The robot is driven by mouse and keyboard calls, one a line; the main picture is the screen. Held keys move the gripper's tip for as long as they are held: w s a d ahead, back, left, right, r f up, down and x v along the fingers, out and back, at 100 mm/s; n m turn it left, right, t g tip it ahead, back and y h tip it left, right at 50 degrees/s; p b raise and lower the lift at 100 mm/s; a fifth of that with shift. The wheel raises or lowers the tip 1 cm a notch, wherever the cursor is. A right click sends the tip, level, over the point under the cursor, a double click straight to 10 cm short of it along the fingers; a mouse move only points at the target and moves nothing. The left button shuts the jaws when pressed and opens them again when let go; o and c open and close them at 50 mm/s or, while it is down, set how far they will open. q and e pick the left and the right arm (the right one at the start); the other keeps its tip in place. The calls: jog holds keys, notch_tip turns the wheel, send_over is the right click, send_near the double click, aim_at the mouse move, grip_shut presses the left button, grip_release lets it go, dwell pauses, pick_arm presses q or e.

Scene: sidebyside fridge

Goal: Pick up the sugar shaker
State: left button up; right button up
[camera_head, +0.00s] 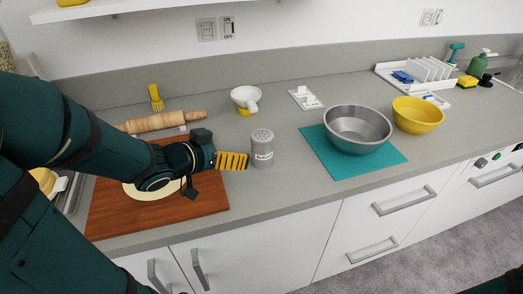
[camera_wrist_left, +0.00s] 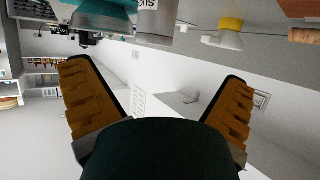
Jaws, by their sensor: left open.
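The sugar shaker (camera_head: 262,150) is a grey cylinder with a perforated domed top and dark lettering. It stands upright on the grey counter, just right of the wooden board. My left gripper (camera_head: 241,161) is close to the shaker's left side in the head view, its yellow-padded fingers pointing toward it. In the left wrist view, the fingers of my left gripper (camera_wrist_left: 157,75) are spread wide with nothing between them. Part of the shaker (camera_wrist_left: 155,18) shows at the top edge of that view, beyond the fingertips. Whether a finger touches it I cannot tell. My right gripper is not seen.
A wooden board (camera_head: 210,204) with a pale plate lies under my left arm. A rolling pin (camera_head: 165,121), a white-and-yellow cup (camera_head: 246,98) and a small white rack (camera_head: 306,98) stand behind. A steel bowl (camera_head: 358,130) on a teal mat (camera_head: 325,152) is to the right.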

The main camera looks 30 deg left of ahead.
aim_at(255, 145)
pick_arm(q)
jog(key=p+x, duration=0.1)
jog(key=p, duration=0.1)
jog(key=p+x, duration=0.1)
jog(key=x, duration=0.1)
jog(key=p+x, duration=0.2)
jog(key=shift+d+r+p, duration=0.15)
jog(key=shift+r+p, duration=0.15)
jog(key=shift+f+b+x, duration=0.25)
jog(key=shift+b+x, duration=0.3)
jog(key=shift+x, duration=0.65)
jog(key=shift+w+f, duration=0.2)
jog(key=shift+w, duration=0.2)
jog(key=b+x, duration=0.1)
jog(key=x, duration=0.1)
jog(key=b+x, duration=0.1)
jog(key=x, duration=0.1)
jog(key=shift+s+d+f, duration=0.15)
jog(key=shift+d+f, duration=0.05)
jog(key=shift+d, duration=0.2)
jog(key=shift+w+f+b, duration=0.1)
jog(key=shift+w+b, duration=0.2)
jog(key=shift+w, duration=0.2)
jog(key=c, duration=1.4)
